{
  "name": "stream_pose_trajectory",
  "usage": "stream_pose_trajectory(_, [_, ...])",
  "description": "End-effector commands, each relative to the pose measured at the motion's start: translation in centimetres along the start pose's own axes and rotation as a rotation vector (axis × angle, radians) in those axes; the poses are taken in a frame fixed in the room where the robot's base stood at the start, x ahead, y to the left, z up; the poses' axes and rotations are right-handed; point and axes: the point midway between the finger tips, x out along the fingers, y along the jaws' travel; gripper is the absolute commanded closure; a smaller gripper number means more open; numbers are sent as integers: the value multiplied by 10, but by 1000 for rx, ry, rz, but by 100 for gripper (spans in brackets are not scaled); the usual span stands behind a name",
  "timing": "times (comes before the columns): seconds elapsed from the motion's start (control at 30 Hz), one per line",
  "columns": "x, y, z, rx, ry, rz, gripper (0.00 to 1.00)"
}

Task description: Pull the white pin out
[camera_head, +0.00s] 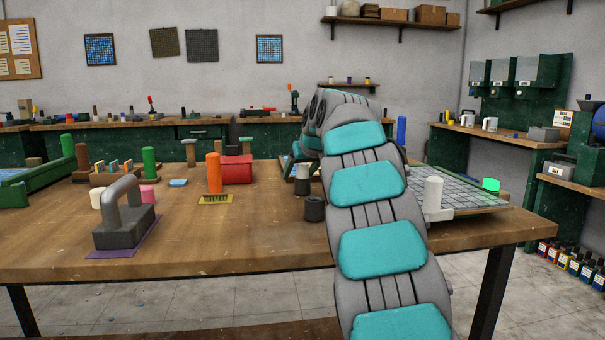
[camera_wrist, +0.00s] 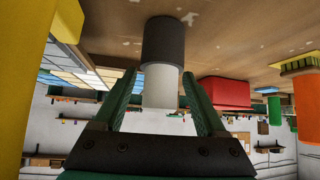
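The white pin (camera_wrist: 160,87) stands in a dark round holder (camera_wrist: 164,42) on the workbench; the wrist view shows it upside down. My gripper (camera_wrist: 160,76) has one green-padded finger on each side of the pin. A narrow gap shows between each finger and the pin, so the gripper looks open around it. In the head view my arm hides most of the gripper.
A red box (camera_head: 236,170) and an orange post (camera_head: 214,173) are to the left. A tiled sheet (camera_head: 460,192) and another white post (camera_head: 433,194) are to the right. A grey-handled block (camera_head: 124,228) sits front left.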

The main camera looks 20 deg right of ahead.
Motion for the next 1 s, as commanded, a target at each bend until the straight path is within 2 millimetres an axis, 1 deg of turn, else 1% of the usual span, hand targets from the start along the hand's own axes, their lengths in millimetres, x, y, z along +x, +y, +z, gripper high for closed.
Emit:
stream_pose_trajectory(0.03, [0,0,0,0,0,0,33])
stream_pose_trajectory(0.07, [0,0,0,0,0,0,36])
stream_pose_trajectory(0.63, [0,0,0,1,-1,0,100])
stream_pose_trajectory(1.0, [0,0,0,1,-1,0,100])
